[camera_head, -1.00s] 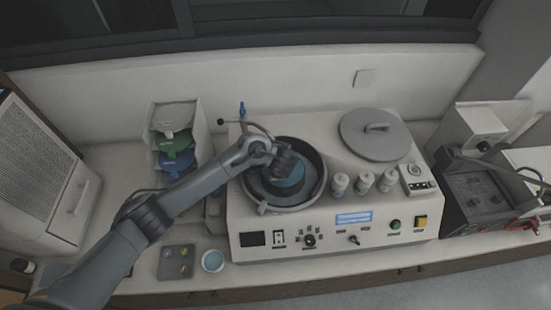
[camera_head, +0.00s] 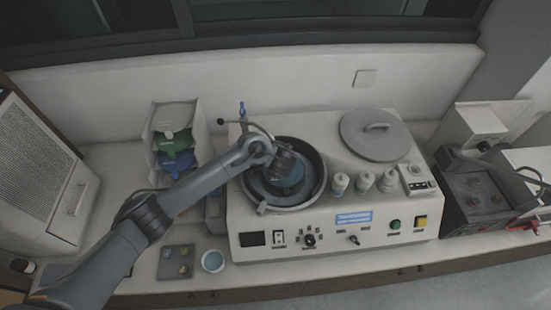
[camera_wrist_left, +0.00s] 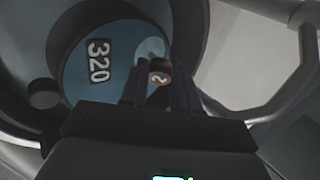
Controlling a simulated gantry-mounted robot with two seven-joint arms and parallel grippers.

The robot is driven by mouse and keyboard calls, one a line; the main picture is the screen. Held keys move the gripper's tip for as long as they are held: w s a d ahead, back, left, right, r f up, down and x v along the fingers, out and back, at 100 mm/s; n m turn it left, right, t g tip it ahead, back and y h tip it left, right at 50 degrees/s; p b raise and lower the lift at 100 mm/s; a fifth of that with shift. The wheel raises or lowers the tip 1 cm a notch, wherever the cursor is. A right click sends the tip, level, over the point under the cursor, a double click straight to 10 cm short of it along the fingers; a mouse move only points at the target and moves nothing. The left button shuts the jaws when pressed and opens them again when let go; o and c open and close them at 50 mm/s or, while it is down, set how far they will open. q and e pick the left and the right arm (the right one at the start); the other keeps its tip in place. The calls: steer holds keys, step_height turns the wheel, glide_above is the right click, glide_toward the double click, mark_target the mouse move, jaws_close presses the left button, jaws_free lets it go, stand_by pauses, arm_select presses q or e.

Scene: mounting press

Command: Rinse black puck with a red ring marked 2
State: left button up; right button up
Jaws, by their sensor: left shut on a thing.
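The black puck with a red ring marked 2 (camera_wrist_left: 159,78) is between the fingers of my left gripper (camera_wrist_left: 160,85) in the left wrist view. My left gripper (camera_head: 284,172) is shut on it, over the round bowl (camera_head: 318,190) of the polishing machine. A blue disc marked 320 (camera_wrist_left: 115,45) lies in the bowl under the gripper. I cannot tell whether the puck touches the disc. In the head view the gripper hides the puck. My right gripper is out of view.
The machine body (camera_head: 270,220) has a front panel with knobs and buttons. A grey lid (camera_head: 360,145) and several white bottles (camera_head: 363,182) stand on its right. Stacked bins (camera_head: 180,150) stand behind my arm.

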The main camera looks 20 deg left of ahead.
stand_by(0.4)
arm_select(q)
steer(key=shift+s+d+r+p, duration=0.2)
steer(key=shift+s+d+p, duration=0.1)
steer(key=shift+d+p, duration=0.2)
steer(key=shift+s+d+r+p, duration=0.15)
steer(key=shift+s+d+p, duration=0.1)
steer(key=shift+d+p, duration=0.2)
steer(key=shift+s+d+r+p, duration=0.1)
steer(key=shift+s+d+p, duration=0.25)
steer(key=shift+d+p, duration=0.15)
steer(key=shift+s+d+r+p, duration=0.1)
steer(key=shift+s+d+p, duration=0.3)
steer(key=shift+d, duration=0.2)
steer(key=shift+s+d+p, duration=0.3)
steer(key=shift+d, duration=0.2)
steer(key=shift+s+d+p, duration=0.25)
steer(key=shift+d+p, duration=0.05)
steer(key=shift+d, duration=0.15)
steer(key=shift+r, duration=0.1)
